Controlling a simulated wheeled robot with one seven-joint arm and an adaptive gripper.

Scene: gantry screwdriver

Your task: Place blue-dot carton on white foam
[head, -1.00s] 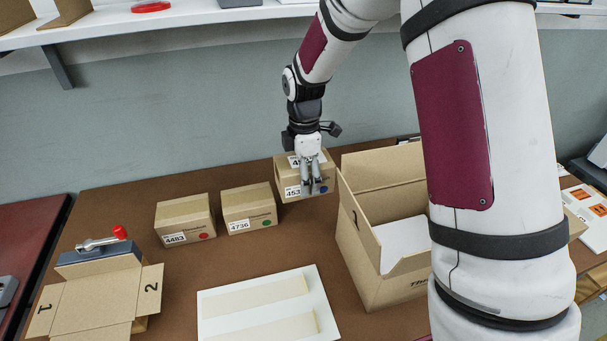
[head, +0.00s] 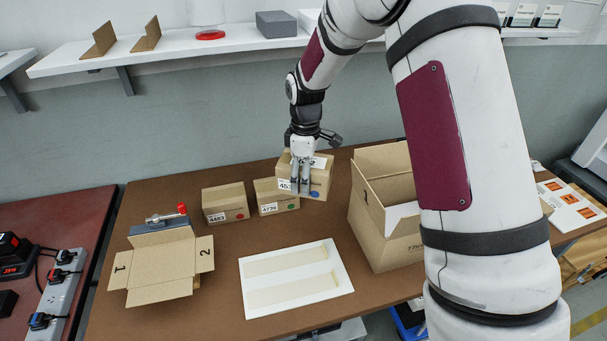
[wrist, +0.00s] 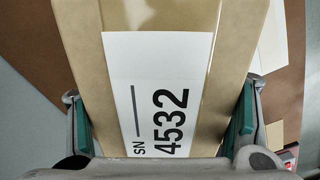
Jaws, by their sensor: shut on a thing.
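The blue-dot carton (head: 319,183) is a tan box at the back of the brown table, its blue dot low on its front face. My gripper (head: 301,190) points down and is shut on it. In the wrist view the carton (wrist: 80,20), with its label reading 4532, sits between the two teal-padded fingers. It appears raised slightly above the table, though its underside is hidden. A white foam-like board (head: 292,276) with two cream strips lies flat at the front middle, with nothing on it.
Carton 4736 (head: 277,196) with a green dot and carton 4483 (head: 226,203) with a red dot stand left of the held carton. A large open carton (head: 381,238) stands right. An open-flapped box (head: 160,264) is front left. A shelf (head: 170,58) runs behind.

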